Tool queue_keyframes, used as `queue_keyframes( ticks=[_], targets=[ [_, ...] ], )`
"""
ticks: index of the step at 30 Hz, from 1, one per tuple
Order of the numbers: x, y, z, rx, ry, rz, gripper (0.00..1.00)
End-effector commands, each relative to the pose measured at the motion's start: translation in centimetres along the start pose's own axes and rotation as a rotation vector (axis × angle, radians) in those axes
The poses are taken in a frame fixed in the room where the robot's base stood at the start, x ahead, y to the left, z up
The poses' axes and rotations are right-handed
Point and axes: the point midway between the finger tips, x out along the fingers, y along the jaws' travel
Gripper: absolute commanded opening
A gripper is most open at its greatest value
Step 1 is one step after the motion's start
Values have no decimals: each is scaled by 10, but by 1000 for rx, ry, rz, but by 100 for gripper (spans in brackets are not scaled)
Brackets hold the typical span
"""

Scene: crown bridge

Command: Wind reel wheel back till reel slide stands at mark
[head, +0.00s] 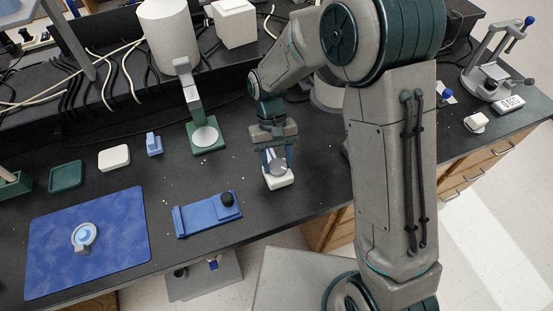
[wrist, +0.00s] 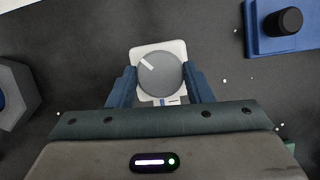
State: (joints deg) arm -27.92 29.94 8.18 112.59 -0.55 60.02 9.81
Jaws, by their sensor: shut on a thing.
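The reel is a small white block (head: 280,184) with a round grey wheel (wrist: 161,74) on top. A white line on the wheel points to the upper left in the wrist view. My gripper (wrist: 160,71) reaches down over the reel, its two blue fingers on opposite sides of the wheel, shut on it. In the head view my gripper (head: 277,160) hides part of the wheel. Along the near edge of the white block (wrist: 178,49), a small strip with a blue and dark detail shows; I cannot tell exactly where the slide stands against the mark.
A blue fixture (head: 209,215) with a black knob (head: 227,199) lies left of the reel. A green-based stand (head: 208,149) is behind to the left. A blue mat (head: 115,235) bears a round grey-and-blue piece (head: 84,236). The table's front edge is close to the reel.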

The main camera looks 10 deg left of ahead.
Motion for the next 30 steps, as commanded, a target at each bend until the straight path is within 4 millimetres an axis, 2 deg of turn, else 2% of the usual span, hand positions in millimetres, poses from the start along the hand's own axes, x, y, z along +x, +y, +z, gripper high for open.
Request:
queue_keyframes(
  ticks=[15, 30],
  targets=[
    [0, 3, 0, 430, 2, -180, 23],
    [0, 4, 1, 642, 4, -268, 23]
  ],
)
